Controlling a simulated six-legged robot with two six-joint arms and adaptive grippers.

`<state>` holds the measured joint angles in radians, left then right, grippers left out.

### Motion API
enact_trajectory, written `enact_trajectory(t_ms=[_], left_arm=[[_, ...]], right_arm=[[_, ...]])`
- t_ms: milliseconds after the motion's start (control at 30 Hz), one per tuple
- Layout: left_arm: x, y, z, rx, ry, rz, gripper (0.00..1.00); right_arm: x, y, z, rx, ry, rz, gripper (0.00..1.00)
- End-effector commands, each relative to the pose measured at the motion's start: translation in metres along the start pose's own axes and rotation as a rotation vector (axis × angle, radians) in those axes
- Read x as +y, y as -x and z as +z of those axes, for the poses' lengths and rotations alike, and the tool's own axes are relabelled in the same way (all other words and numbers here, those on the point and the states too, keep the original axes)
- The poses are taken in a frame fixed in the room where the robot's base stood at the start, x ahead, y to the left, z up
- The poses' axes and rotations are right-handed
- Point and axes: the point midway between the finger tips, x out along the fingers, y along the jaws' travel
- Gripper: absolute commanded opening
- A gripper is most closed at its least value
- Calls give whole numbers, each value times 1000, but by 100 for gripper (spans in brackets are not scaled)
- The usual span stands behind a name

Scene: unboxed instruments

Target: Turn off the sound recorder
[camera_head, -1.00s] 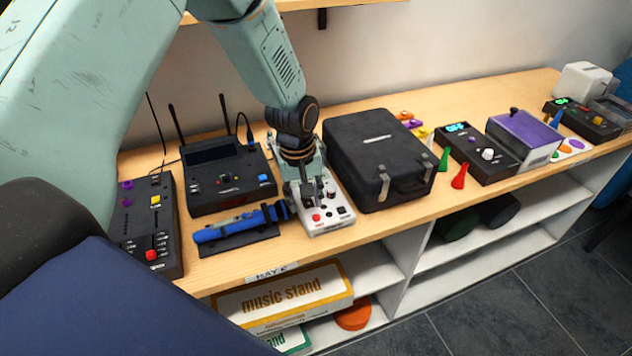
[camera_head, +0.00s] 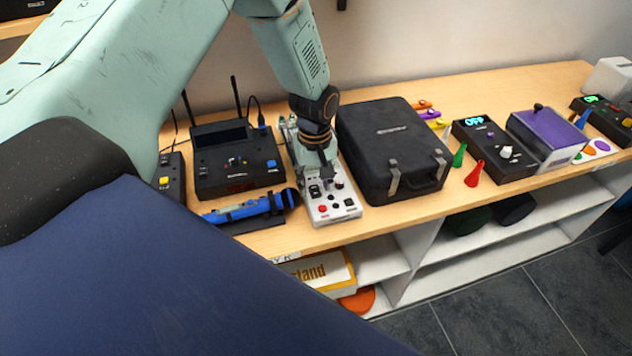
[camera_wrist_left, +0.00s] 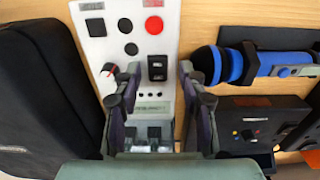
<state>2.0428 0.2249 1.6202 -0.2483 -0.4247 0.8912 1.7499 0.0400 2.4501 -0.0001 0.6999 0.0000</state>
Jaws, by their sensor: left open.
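The white panel device (camera_head: 347,215), which I take to be the sound recorder, lies on the shelf top with a red button (camera_head: 323,209), black buttons and a black rocker switch (camera_head: 314,191). In the left wrist view, the rocker (camera_wrist_left: 157,67) sits close to the fingertips, and a knob with a red mark (camera_wrist_left: 110,70) is left of it. My left gripper (camera_head: 321,177) points down over the recorder's rear half and hides part of it. Contact with the rocker cannot be told. My right gripper is out of view.
A blue microphone (camera_head: 245,209) on a dark stand and a black receiver with antennas (camera_head: 240,170) are left of the recorder. A black case (camera_head: 390,150) stands close on its right. Farther right are a black box reading OFF (camera_head: 490,150) and a purple-topped box (camera_head: 545,135).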

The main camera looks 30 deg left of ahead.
Motion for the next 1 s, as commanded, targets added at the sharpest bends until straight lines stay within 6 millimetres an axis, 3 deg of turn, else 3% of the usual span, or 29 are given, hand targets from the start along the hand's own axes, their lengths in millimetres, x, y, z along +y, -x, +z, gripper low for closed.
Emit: enact_trajectory(t_ms=[200, 433, 933, 1000], left_arm=[[2, -12, -1, 0, -1, 0, 42], [3, -13, -3, 1, -1, 1, 42], [4, -13, -3, 2, -1, 1, 0], [4, -13, -3, 2, -1, 1, 0]], right_arm=[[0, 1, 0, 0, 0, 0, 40], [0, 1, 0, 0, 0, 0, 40], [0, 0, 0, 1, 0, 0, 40], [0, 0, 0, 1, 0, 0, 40]])
